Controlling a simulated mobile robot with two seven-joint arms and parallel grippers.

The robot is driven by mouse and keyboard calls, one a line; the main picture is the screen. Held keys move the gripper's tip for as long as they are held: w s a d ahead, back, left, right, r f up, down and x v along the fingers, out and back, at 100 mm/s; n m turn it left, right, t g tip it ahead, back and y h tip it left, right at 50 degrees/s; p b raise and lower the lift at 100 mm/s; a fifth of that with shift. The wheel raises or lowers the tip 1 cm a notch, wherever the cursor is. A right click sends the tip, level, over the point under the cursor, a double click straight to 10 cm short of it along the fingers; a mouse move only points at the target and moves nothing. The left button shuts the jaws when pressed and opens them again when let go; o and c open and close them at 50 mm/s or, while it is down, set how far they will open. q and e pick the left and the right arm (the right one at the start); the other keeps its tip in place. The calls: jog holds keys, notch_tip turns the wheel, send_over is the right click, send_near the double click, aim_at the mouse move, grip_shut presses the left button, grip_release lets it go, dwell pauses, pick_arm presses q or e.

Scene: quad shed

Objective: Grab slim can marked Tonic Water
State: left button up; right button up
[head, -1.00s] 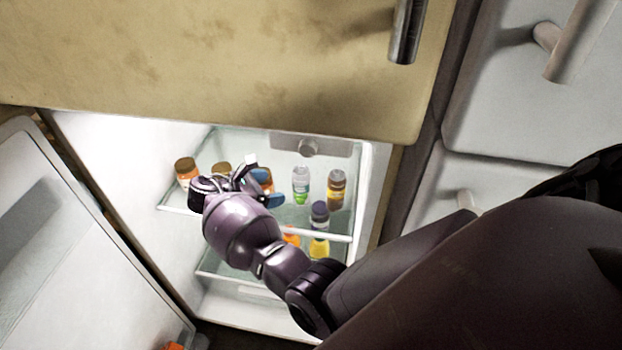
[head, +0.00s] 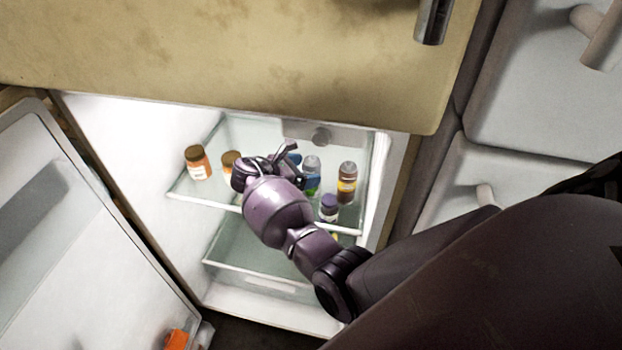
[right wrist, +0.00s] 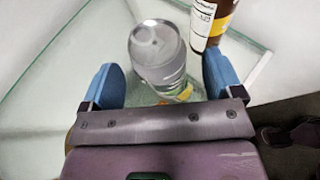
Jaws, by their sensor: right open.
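A slim clear-and-silver container with a pale round top (right wrist: 158,50) stands on the glass shelf in the right wrist view. It shows a bit of green and yellow low down; no name can be read, so I cannot tell if it is the Tonic Water can. My right gripper (right wrist: 163,82) is open, its blue fingertips on either side of the container's near side, with no grip visible. In the head view the right gripper (head: 291,157) is inside the fridge, just left of a grey-topped container (head: 312,168). My left gripper is not in view.
A brown bottle (right wrist: 212,22) stands close by the right fingertip; it also shows in the head view (head: 347,183). A purple-capped bottle (head: 328,207) is nearer the shelf front. Orange jars (head: 198,163) stand left. The fridge door (head: 80,230) is open.

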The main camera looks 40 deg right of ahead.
jog(key=shift+x, duration=1.05)
jog(key=c, duration=1.2)
